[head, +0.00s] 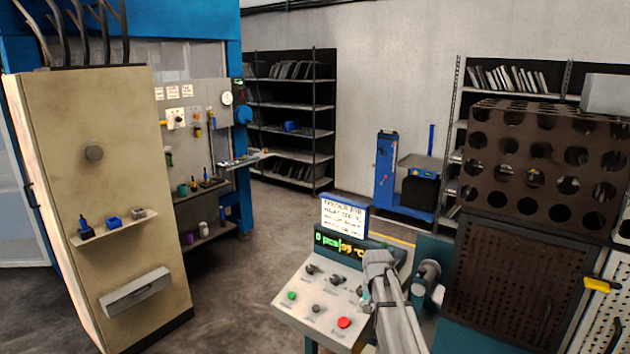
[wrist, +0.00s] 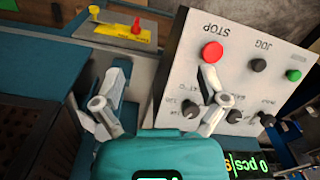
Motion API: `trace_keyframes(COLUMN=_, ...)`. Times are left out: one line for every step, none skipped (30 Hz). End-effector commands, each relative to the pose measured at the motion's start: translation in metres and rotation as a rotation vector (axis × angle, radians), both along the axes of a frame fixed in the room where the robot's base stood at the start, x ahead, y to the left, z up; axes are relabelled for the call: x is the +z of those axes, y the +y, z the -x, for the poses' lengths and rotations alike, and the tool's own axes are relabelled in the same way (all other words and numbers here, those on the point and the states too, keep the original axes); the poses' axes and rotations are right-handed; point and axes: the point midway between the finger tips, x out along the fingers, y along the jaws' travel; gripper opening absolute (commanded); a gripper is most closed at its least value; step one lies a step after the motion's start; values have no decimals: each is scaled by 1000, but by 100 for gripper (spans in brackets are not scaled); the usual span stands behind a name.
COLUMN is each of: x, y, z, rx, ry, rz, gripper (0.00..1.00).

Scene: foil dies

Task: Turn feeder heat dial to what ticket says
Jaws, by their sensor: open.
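The feeder console panel (head: 302,309) is a sloped light-grey board with dark knobs, a green button and a red STOP button. It also shows upside down in the wrist view (wrist: 241,37). A dark knob (wrist: 190,108) sits close to my gripper's right finger, with another dark knob (wrist: 233,116) just beyond it. I cannot tell from the small labels which is the heat dial. The ticket (head: 344,215) stands above the display (head: 340,246); its writing is too blurred to read surely. My gripper (wrist: 162,73) is open and empty, its right finger over the panel, its left finger beyond the panel's edge.
In the wrist view, a yellow plate (wrist: 122,30) with a red knob lies beside the panel. A brown perforated rack (head: 540,160) stands right of the console. A beige cabinet (head: 110,230) stands at left. The floor between cabinet and console is clear.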

Motion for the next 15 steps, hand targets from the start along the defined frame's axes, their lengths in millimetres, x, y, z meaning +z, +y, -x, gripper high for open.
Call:
trace_keyframes(x=-6, y=0, z=13, rx=11, ry=0, rz=1, gripper=92)
trace_keyframes(x=-8, y=1, z=19, rx=18, ry=0, rz=1, gripper=92)
trace_keyframes(x=-10, y=1, z=26, rx=27, ry=0, rz=1, gripper=92)
trace_keyframes(x=-13, y=1, z=33, rx=35, ry=1, rz=2, gripper=92)
trace_keyframes(x=-16, y=1, z=40, rx=44, ry=1, rz=2, gripper=92)
trace_keyframes(x=-20, y=1, z=50, rx=57, ry=1, rz=2, gripper=92)
trace_keyframes(x=-23, y=1, z=59, rx=67, ry=1, rz=3, gripper=92)
trace_keyframes(x=-26, y=1, z=68, rx=79, ry=1, rz=3, gripper=92)
trace_keyframes(x=-31, y=2, z=82, rx=96, ry=2, rz=4, gripper=92)
trace_keyframes(x=-35, y=2, z=93, rx=110, ry=2, rz=5, gripper=92)
trace_keyframes(x=-39, y=2, z=103, rx=123, ry=2, rz=5, gripper=92)
trace_keyframes(x=-44, y=2, z=117, rx=141, ry=3, rz=6, gripper=92)
trace_keyframes(x=-47, y=2, z=127, rx=155, ry=2, rz=6, gripper=92)
trace_keyframes(x=-51, y=2, z=137, rx=168, ry=4, rz=7, gripper=92)
trace_keyframes(x=-55, y=2, z=151, rx=186, ry=3, rz=7, gripper=92)
